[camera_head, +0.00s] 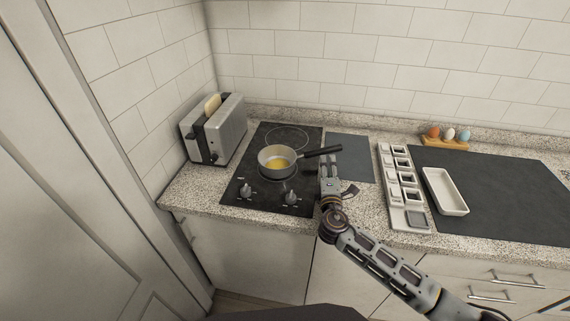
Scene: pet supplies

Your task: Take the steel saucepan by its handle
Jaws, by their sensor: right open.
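The steel saucepan (264,158) sits on the front burner of the black cooktop (256,138), with something yellow inside it. Its dark handle (321,152) points right and slightly toward the back, past the cooktop's right edge. My right gripper (329,160) is open at the handle, near its outer half, with the fingers pointing toward the wall. Whether the fingers touch the handle or lie around it cannot be told from this view. My left gripper is not in view.
A toaster (226,127) with bread stands left of the cooktop. A dark board (351,158) lies right of the handle. Further right are a white segmented tray (397,217), a white dish (446,190), a large dark mat (500,175) and an egg holder (443,141). Two knobs (291,197) sit on the cooktop's front.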

